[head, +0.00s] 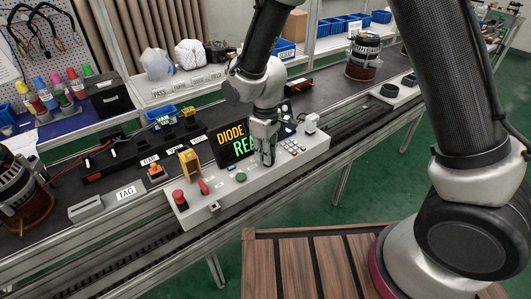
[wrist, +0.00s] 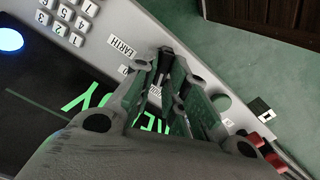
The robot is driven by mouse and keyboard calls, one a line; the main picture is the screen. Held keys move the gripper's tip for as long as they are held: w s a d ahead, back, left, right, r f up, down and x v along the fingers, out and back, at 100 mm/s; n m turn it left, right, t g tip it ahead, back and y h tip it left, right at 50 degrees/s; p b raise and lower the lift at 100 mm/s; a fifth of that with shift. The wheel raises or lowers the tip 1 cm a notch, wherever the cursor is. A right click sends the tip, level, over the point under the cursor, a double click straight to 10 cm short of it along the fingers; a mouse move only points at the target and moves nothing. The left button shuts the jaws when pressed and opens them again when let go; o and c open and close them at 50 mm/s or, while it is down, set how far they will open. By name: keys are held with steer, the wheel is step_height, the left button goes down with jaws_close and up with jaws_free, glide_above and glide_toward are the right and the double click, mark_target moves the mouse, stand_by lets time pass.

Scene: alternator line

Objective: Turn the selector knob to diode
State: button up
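My gripper (head: 265,158) points down at the grey test console (head: 243,198), just right of its display. In the wrist view my two fingertips (wrist: 168,75) come close together over the console. A small dark shape shows between them, and I cannot tell whether it is the selector knob or part of the fingertips. The knob is otherwise hidden by the fingers. Printed labels surround the tips, one reading EARTH (wrist: 121,47); others are partly covered. The display (head: 234,142) shows DIODE in orange and the start of a green word, its rest behind my gripper.
The console also has a red mushroom button (head: 179,196), a green button (head: 241,177), a red lever (head: 203,186), a yellow part (head: 190,162) and a keypad (head: 291,146). An alternator (head: 363,58) stands farther back on the conveyor. A slatted wooden surface (head: 300,265) lies in front.

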steer(key=shift+o, duration=1.2)
step_height(320, 180, up, 12)
steer(key=shift+d, duration=0.1)
steer(key=s+d+r+m+t, duration=0.1)
steer(key=s+d+r+m, duration=0.2)
steer(key=d, duration=0.8)
steer(key=s+d+r+m+t, duration=0.2)
steer(key=s+d+r+m, duration=0.2)
steer(key=s+d+r, duration=0.3)
steer(key=s+d+r+m+t, duration=0.1)
steer(key=s+d+r+m, duration=0.3)
steer(key=d, duration=1.1)
steer(key=s+r, duration=0.2)
steer(key=s, duration=0.1)
steer(key=shift+s+d, duration=0.2)
steer(key=shift+s, duration=0.05)
